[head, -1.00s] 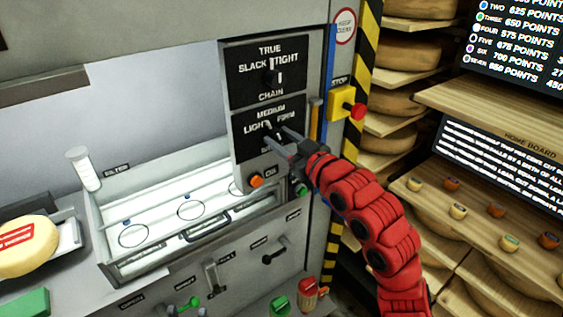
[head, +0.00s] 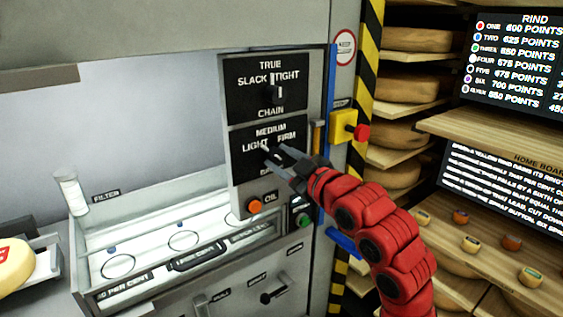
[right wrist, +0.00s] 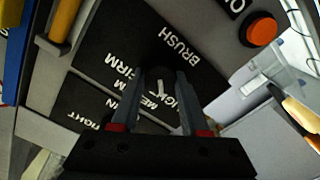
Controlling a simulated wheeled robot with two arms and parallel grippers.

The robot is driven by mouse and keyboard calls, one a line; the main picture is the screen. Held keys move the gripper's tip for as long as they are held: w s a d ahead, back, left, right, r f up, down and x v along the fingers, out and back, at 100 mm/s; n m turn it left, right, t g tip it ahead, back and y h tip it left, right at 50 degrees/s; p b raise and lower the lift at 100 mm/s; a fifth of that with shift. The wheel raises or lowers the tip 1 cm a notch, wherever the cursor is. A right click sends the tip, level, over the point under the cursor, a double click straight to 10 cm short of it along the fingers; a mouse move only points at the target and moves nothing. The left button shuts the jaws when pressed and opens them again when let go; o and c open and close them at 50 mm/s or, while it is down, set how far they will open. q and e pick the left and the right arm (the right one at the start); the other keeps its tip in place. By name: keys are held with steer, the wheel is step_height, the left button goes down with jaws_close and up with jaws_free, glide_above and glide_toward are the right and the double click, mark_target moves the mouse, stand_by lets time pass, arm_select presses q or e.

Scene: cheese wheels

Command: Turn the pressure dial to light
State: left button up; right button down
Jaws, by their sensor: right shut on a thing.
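The pressure dial (head: 266,148) is a dark knob on the lower black plate of the control panel, labelled MEDIUM, LIGHT, FIRM and a lower word that reads BRUSH in the right wrist view. In that view the dial (right wrist: 160,88) shows a pale pointer mark, on the side of the LIGHT and MEDIUM words; its exact setting is hard to tell. My right gripper (head: 276,157) reaches in from the right and is shut on the dial, its two grey fingers (right wrist: 162,76) on either side of it. My left gripper is not in view.
Above is a second dial (head: 273,92) marked SLACK, TRUE, TIGHT and CHAIN. Below are an orange OIL button (head: 254,207) and a green button (head: 303,220). A yellow box with a red stop button (head: 361,132) is at the right. A glass-sided tray (head: 150,275) lies lower left.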

steer(key=shift+c, duration=2.1)
jaws_free()
steer(key=b+v, duration=0.5)
steer(key=v, duration=1.2)
steer(key=shift+s, duration=0.15)
steer(key=shift+d, duration=0.1)
